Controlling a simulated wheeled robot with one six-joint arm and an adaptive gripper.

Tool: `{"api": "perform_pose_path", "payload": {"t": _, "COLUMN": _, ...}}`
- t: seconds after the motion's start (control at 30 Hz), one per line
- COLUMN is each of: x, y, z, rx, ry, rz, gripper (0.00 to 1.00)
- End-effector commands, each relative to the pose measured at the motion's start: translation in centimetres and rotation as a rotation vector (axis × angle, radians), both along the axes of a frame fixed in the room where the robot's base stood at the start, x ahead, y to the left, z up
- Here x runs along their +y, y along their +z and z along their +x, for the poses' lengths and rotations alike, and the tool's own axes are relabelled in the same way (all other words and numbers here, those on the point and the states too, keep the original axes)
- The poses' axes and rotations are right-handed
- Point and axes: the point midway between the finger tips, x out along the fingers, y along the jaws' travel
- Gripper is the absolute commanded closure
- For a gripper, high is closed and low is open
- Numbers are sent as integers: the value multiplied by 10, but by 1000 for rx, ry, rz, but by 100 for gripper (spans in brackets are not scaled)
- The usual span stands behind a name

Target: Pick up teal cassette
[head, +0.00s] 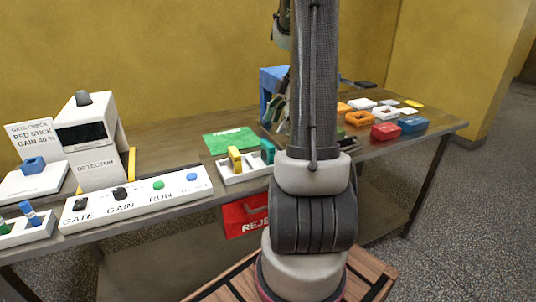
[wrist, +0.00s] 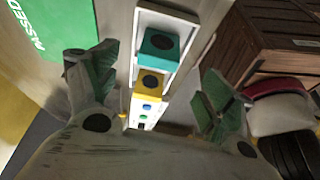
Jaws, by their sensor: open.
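The teal cassette (head: 267,152) stands in a white two-slot rack (head: 233,178) on the table, right of a yellow cassette (head: 235,159). In the wrist view the teal cassette (wrist: 160,44) has a dark round spot on its face and sits beyond the yellow cassette (wrist: 148,84). My gripper (wrist: 158,72) is open and empty, its two green-padded fingers apart on either side of the rack line. The cassettes show between the fingers, with no visible contact. In the head view my arm partly hides the gripper (head: 276,112).
A green mat (head: 231,140) lies behind the rack. A control panel (head: 138,198) with knobs and buttons and a white detector (head: 92,140) stand left. A blue box (head: 272,84) is behind my arm. Red (head: 385,131), blue (head: 412,125) and orange (head: 359,118) pieces lie at right.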

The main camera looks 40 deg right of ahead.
Motion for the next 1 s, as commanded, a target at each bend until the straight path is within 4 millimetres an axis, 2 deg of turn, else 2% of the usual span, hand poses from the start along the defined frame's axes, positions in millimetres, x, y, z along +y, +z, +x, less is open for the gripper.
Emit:
{"api": "perform_pose_path", "payload": {"t": 0.27, "x": 12, "y": -25, "z": 3, "rx": -11, "ry": 35, "rz": -3, "gripper": 18}}
{"api": "perform_pose_path", "payload": {"t": 0.6, "x": 34, "y": -66, "z": 10, "rx": -10, "ry": 33, "rz": -3, "gripper": 18}}
{"api": "perform_pose_path", "payload": {"t": 0.87, "x": 35, "y": -69, "z": 11, "rx": -11, "ry": 33, "rz": -5, "gripper": 18}}
{"api": "perform_pose_path", "payload": {"t": 1.0, "x": 35, "y": -69, "z": 11, "rx": -11, "ry": 33, "rz": -5, "gripper": 42}}
